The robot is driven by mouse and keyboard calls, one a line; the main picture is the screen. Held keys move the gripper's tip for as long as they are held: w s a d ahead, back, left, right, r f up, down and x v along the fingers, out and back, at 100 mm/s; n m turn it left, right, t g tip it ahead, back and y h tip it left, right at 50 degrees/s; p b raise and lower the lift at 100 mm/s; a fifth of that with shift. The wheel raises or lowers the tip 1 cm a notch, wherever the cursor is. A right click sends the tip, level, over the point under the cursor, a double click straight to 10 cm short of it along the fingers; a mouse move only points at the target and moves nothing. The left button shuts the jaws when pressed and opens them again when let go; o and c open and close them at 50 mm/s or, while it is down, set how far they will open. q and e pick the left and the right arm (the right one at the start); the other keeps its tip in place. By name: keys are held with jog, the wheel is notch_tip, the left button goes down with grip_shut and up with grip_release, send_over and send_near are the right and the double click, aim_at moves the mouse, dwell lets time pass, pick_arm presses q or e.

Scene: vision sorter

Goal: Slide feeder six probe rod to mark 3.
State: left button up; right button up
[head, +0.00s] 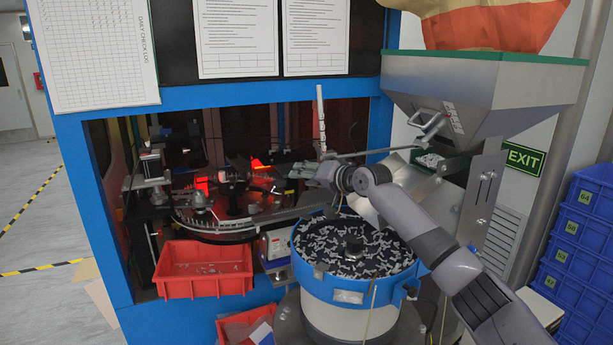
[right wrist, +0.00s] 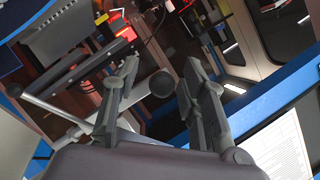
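My right gripper (head: 303,171) reaches in from the right, above the feeder bowl, at the front of the machine opening. In the right wrist view its two fingers (right wrist: 160,68) are spread, with a dark round knob (right wrist: 162,84) showing between them. Gaps show on both sides of the knob; how far it lies beyond the fingertips I cannot tell. A slim pale upright rod (head: 321,115) stands just behind the gripper; its marks are too small to read. A grey rod (head: 395,150) runs sideways from the hopper to near my wrist. My left gripper is not in view.
The blue-rimmed feeder bowl (head: 300,272) full of small metal parts stands below my right arm. A steel hopper (head: 470,98) is at the right. A red bin (head: 205,285) stands at left, and blue crates (head: 575,235) are stacked far right. The blue machine frame (head: 225,98) borders the opening.

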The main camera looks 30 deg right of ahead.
grip_shut()
dwell(0.4)
jog(key=shift+f, duration=0.1)
